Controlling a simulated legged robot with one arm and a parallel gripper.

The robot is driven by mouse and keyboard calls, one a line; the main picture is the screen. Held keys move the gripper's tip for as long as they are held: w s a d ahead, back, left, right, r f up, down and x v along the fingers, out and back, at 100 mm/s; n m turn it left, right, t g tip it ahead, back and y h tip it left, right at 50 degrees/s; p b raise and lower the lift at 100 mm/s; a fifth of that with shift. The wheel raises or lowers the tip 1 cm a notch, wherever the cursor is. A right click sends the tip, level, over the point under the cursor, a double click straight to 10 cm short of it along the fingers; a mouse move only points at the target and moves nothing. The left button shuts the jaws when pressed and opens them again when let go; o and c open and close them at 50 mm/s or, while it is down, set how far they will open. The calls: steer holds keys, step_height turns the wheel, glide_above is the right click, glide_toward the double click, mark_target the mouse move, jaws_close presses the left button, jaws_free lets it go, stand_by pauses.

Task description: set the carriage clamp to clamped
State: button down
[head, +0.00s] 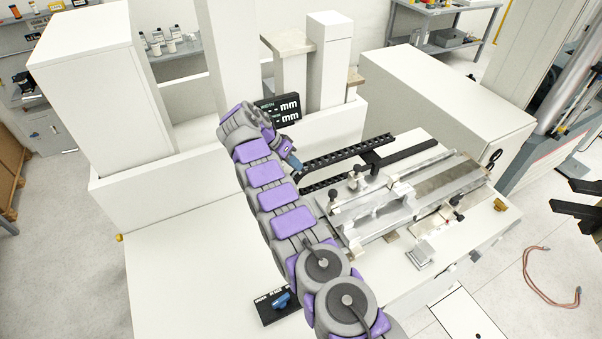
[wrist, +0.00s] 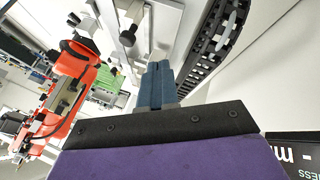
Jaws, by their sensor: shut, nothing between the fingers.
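My gripper (head: 294,161) is shut and empty, with its blue fingers beside the black cable chain. In the wrist view its fingers (wrist: 156,86) are together, with nothing between them. The metal carriage assembly (head: 400,195) lies on the white bench to the right of my gripper. Small black knobs stand on it, one at its back left (head: 361,170) and one at its left end (head: 332,194). A black knob (wrist: 128,38) also shows beyond the fingers in the wrist view. I cannot tell which part is the carriage clamp or its setting.
A black cable chain (head: 345,151) runs close to my gripper. A display reading "mm" (head: 280,110) stands behind it. A black panel with a blue knob (head: 281,300) lies near my arm, partly hidden. The white bench top (head: 190,270) is clear at left.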

steer(key=s+d+f+b, duration=0.3)
steer(key=d+f+b, duration=0.3)
steer(key=d+f, duration=0.2)
steer(key=shift+s+d, duration=0.15)
steer(key=shift+d, duration=0.35)
stand_by(0.7)
steer(key=shift+a, duration=0.25)
